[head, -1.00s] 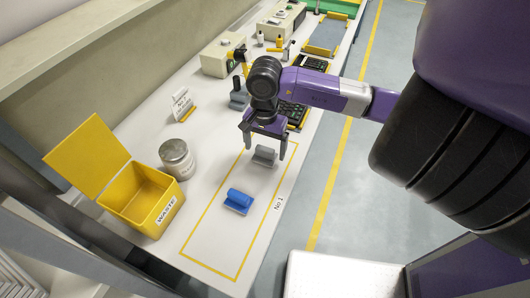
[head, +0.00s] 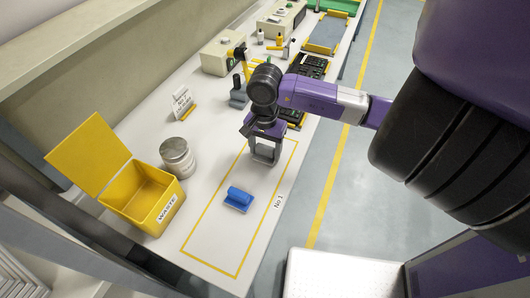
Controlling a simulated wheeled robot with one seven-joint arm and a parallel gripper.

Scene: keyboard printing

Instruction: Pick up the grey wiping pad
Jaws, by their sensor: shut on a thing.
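My gripper (head: 264,158) points down over the far end of the yellow-outlined area on the white bench. Its fingers are closed in on the grey wiping pad (head: 264,151), which shows as a small grey block between them, partly hidden by the fingers. I cannot tell whether the pad touches the bench or is slightly above it. A blue wiping pad (head: 238,199) lies nearer in the same outlined area, apart from my gripper.
A yellow waste bin (head: 152,205) with its lid open and a metal jar (head: 178,157) stand left of the outline. A small sign (head: 182,103) stands behind them. Dark keyboards (head: 293,112) lie beyond my gripper. The near part of the outlined area is clear.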

